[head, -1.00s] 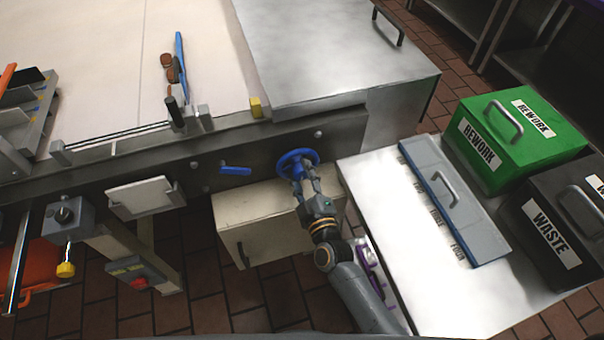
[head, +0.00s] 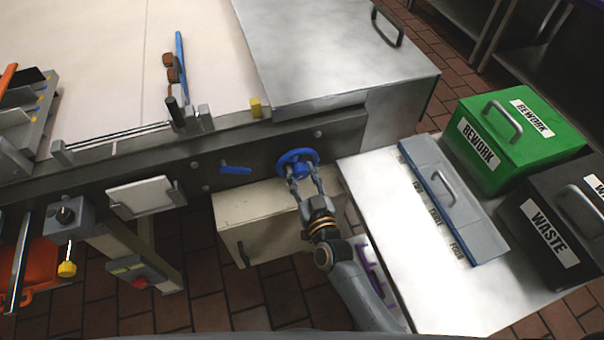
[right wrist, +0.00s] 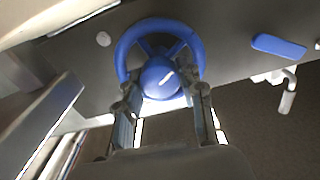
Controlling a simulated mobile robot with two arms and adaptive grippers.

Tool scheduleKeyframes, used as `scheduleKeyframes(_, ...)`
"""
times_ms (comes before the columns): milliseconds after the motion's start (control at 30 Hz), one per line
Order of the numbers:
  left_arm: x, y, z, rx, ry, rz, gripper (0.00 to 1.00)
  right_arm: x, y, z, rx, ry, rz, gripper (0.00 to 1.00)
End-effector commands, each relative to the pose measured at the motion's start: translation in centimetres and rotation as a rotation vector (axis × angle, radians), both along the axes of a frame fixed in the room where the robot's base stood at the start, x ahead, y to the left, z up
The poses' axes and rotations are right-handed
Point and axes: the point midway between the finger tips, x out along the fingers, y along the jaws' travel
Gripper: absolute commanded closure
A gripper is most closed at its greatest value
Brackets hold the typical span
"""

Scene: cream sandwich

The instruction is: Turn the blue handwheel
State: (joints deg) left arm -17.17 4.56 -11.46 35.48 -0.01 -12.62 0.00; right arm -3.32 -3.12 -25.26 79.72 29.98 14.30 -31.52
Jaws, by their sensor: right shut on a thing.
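The blue handwheel (head: 297,153) sits on the dark side rail of the conveyor table, left of the steel side table. My right gripper (head: 303,180) reaches it from below, with its two fingers at the wheel's near side. In the right wrist view the wheel (right wrist: 160,76) shows its rim, spokes and round hub with a white mark. There my right gripper (right wrist: 162,96) is shut on the wheel, its fingertips at the lower rim on both sides of the hub. The lower rim is partly hidden by the fingers. My left gripper is not in view.
A blue lever (head: 236,170) is on the rail left of the wheel; it also shows in the right wrist view (right wrist: 278,46). A cream cabinet (head: 250,210) stands below. The steel side table (head: 385,200) is close on the right, with green REWORK (head: 545,150) and black WASTE (head: 520,215) bins.

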Motion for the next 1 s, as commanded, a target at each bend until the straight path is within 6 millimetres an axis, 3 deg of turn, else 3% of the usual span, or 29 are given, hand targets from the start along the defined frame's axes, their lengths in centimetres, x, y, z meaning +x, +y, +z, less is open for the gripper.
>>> scheduleKeyframes(1000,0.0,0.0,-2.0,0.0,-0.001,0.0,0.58,0.1,-0.1,0.1,0.921,0.294,0.002,0.93)
